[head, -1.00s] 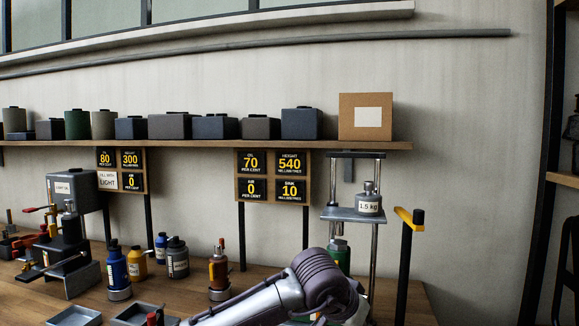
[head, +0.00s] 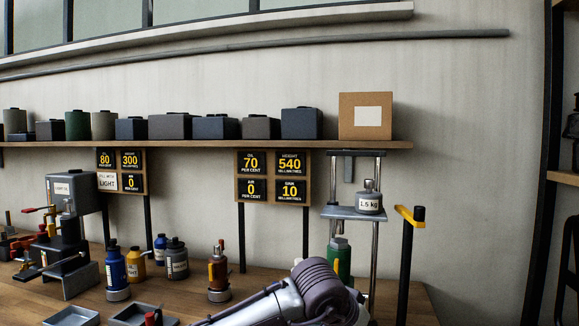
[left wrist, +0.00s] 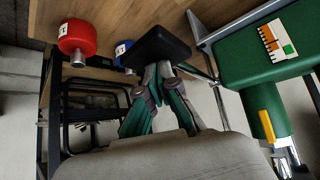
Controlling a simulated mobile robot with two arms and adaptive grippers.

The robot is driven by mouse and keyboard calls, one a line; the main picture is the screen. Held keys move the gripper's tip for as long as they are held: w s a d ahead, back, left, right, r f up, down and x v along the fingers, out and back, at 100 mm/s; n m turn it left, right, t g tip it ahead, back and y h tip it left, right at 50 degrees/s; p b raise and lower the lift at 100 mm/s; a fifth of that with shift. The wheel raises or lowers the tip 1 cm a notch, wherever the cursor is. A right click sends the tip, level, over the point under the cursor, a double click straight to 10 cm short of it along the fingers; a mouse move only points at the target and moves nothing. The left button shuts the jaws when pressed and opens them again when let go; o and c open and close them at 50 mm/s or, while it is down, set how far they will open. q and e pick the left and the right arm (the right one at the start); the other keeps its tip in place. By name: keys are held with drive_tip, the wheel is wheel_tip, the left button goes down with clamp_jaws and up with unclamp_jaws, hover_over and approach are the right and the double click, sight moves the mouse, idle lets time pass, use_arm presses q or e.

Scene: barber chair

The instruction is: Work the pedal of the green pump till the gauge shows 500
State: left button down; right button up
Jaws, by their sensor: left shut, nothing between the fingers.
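The green pump (head: 340,262) stands at the right end of the bench in the head view, partly hidden by my arm. Above it, a grey platform (head: 352,212) between two rods bears a 1.5 kg weight (head: 369,203). The gauge board (head: 273,176) reads height 540, oil 70, air 0 and sink 10. In the left wrist view, the pump's green body (left wrist: 262,55) fills the upper right. A black pad, seemingly the pedal (left wrist: 160,46), is at the tips of my shut, empty left gripper (left wrist: 163,74); contact is unclear. My right gripper is not in view.
A yellow-topped black post (head: 408,240) stands right of the pump. Bottles, including a blue one (head: 116,270), and another pump (head: 67,235) stand on the bench to the left.

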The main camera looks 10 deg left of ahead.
use_arm(q)
drive_tip(key=f+b, duration=0.1)
drive_tip(key=f, duration=0.1)
drive_tip(key=f+b, duration=0.2)
drive_tip(key=f, duration=0.1)
drive_tip(key=w+f+b, duration=0.1)
drive_tip(key=f+b, duration=0.1)
drive_tip(key=shift+f, duration=0.4)
drive_tip(key=shift+f+b, duration=0.1)
drive_tip(key=shift+b, duration=0.2)
drive_tip(key=shift+w+f+b, duration=0.2)
drive_tip(key=shift+f+b, duration=0.1)
drive_tip(key=shift+f, duration=0.2)
drive_tip(key=shift+w+f+b, duration=0.2)
drive_tip(key=shift+f+b, duration=0.1)
drive_tip(key=shift+f, duration=0.15)
drive_tip(key=shift+a+r, duration=0.1)
idle(1.0)
